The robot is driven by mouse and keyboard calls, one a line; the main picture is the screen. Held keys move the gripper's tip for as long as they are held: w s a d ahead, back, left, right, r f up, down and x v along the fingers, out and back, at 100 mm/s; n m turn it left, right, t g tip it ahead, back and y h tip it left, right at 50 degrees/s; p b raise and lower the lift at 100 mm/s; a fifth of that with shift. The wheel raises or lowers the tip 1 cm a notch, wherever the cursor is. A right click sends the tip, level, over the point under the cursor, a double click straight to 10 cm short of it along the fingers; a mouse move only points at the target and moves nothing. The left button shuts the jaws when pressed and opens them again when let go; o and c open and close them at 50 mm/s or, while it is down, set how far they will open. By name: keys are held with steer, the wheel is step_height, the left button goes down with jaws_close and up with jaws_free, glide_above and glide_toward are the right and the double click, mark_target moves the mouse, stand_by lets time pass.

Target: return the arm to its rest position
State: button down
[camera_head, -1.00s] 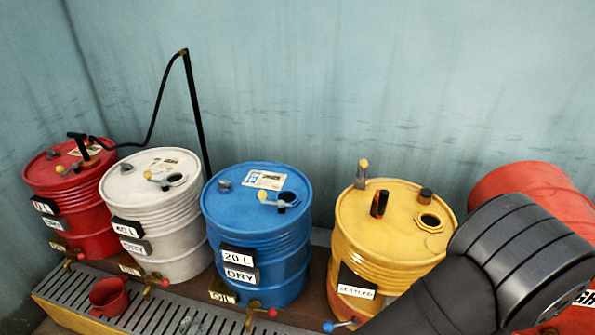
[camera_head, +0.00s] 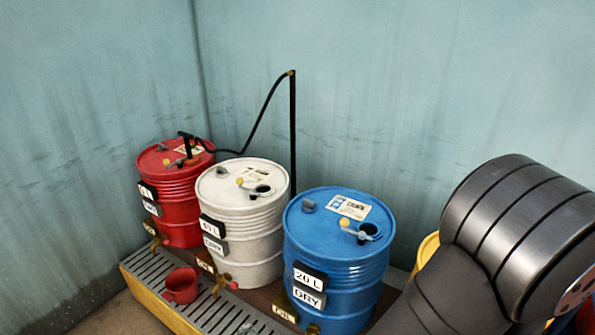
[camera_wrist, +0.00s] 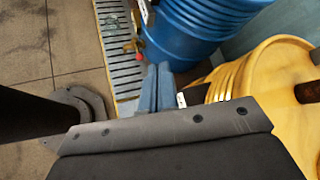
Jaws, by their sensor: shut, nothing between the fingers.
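My arm fills the lower right of the head view as dark, ribbed links. My gripper (camera_wrist: 159,72) shows in the wrist view with its two blue-grey fingers together and empty. The fingers point toward the gap beside the blue drum (camera_wrist: 188,38) and the slatted grate (camera_wrist: 120,62). The yellow drum (camera_wrist: 262,72) is to the right of the fingers. In the head view my gripper is out of sight, and my arm hides most of the yellow drum (camera_head: 427,247).
A red drum (camera_head: 178,205), a white drum (camera_head: 248,225) and the blue drum (camera_head: 340,250) stand in a row. A black hose stand (camera_head: 293,130) rises behind. Bare floor (camera_wrist: 50,50) shows at left in the wrist view.

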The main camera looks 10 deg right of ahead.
steer(key=w+a+r+n+g+y, duration=0.2)
steer(key=a+r+n+g+y, duration=0.1)
steer(key=a, duration=0.4)
steer(key=shift+w+a+r+n, duration=0.2)
steer(key=shift+r+n, duration=0.35)
steer(key=shift+n, duration=0.75)
